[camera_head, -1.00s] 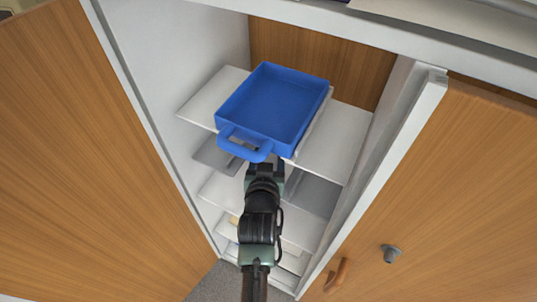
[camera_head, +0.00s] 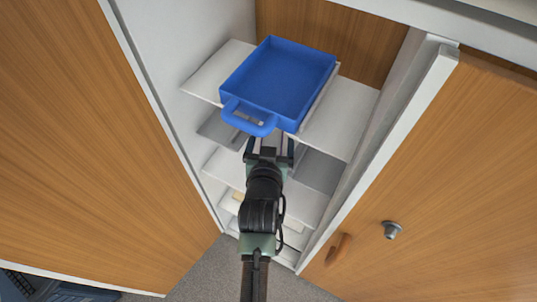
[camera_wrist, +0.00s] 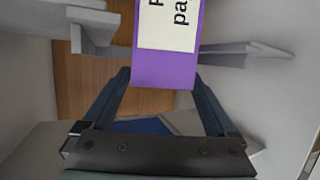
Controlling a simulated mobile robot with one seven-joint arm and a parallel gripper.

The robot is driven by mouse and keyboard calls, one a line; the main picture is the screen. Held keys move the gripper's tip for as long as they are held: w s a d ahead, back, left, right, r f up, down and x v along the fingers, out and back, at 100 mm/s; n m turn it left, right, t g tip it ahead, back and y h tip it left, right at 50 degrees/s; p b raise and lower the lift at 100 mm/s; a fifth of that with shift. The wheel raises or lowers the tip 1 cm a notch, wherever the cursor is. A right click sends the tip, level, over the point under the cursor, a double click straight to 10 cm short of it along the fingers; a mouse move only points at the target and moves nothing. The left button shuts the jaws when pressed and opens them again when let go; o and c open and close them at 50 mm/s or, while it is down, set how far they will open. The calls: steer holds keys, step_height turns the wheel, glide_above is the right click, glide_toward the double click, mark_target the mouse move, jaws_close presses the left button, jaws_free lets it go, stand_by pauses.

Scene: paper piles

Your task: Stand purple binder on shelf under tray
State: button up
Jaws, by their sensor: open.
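The purple binder (camera_wrist: 166,70) shows at the top middle of the wrist view, with a white label with black print facing me. My gripper (camera_wrist: 159,82) is open, with a finger on each side of the binder's near end and gaps between. In the head view my gripper (camera_head: 270,150) is in front of the cabinet shelves, just below the blue tray (camera_head: 228,88). The tray sits on an upper shelf (camera_head: 338,115) with its handle toward me. I cannot make out the binder in the head view; the tray and my gripper cover that area.
The open left door (camera_head: 90,140) and right door (camera_head: 440,190) flank the cabinet. Side walls stand close on both sides. Lower shelves (camera_head: 300,200) hold some papers. Grey floor (camera_head: 215,270) is free in front. A dark object (camera_head: 45,288) is at the bottom left.

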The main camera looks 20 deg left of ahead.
steer(key=v, duration=0.9)
steer(key=shift+s, duration=0.1)
